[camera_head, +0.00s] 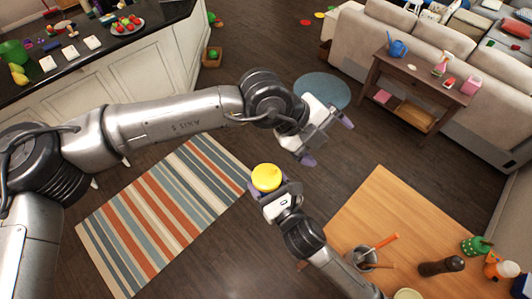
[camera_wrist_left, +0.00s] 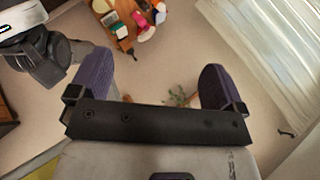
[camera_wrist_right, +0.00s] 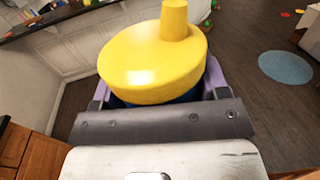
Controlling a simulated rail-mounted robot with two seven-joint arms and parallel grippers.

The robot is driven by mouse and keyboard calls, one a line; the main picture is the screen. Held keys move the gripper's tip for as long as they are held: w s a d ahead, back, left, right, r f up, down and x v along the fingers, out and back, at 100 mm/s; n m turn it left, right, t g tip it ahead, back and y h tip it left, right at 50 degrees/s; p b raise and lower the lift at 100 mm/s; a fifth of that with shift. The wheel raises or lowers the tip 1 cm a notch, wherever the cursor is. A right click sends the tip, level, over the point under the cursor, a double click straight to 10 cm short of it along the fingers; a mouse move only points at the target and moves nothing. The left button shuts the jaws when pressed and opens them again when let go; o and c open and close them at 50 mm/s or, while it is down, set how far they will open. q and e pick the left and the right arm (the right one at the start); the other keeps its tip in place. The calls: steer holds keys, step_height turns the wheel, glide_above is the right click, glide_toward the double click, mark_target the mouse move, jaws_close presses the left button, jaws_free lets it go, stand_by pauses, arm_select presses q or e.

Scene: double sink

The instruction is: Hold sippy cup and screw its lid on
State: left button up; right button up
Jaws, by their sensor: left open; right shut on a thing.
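The sippy cup shows mainly as its yellow lid (camera_head: 266,177) with a spout. In the right wrist view the yellow lid (camera_wrist_right: 150,65) sits on top of a blue cup body (camera_wrist_right: 190,97), mostly hidden beneath it. I cannot tell how tightly the lid is seated. My right gripper (camera_head: 271,188) is shut on the cup and holds it upright above the floor. My left gripper (camera_head: 328,141) is open and empty, above and to the right of the cup in the head view, apart from it. Its spread purple fingers (camera_wrist_left: 155,88) show in the left wrist view with nothing between them.
A wooden table (camera_head: 385,205) with a pot, a pepper mill (camera_head: 441,266) and other items is at the lower right. A counter (camera_head: 90,50) is at the upper left. A striped rug (camera_head: 160,215) lies on the floor. The air around the grippers is clear.

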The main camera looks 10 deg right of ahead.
mark_target(267, 175)
arm_select(q)
steer(key=a+f+y, duration=0.1)
steer(key=a+y, duration=0.1)
steer(key=a, duration=0.1)
steer(key=a+f+y, duration=0.2)
steer(key=a+y, duration=0.1)
steer(key=w+a+f+t+y, duration=0.1)
steer(key=a+y, duration=0.2)
steer(key=a, duration=0.1)
steer(key=shift+w+f+m, duration=0.1)
steer(key=shift+f+m, duration=0.3)
steer(key=shift+a+y, duration=0.5)
steer(key=shift+a, duration=0.2)
steer(key=shift+f, duration=0.1)
steer(key=shift+s+d+f, duration=0.1)
steer(key=shift+s+f, duration=0.05)
steer(key=shift+f, duration=1.85)
steer(key=shift+s+f, duration=0.1)
steer(key=shift+f, duration=1.85)
steer(key=shift+c, duration=0.3)
steer(key=c, duration=0.7)
steer(key=o, duration=0.8)
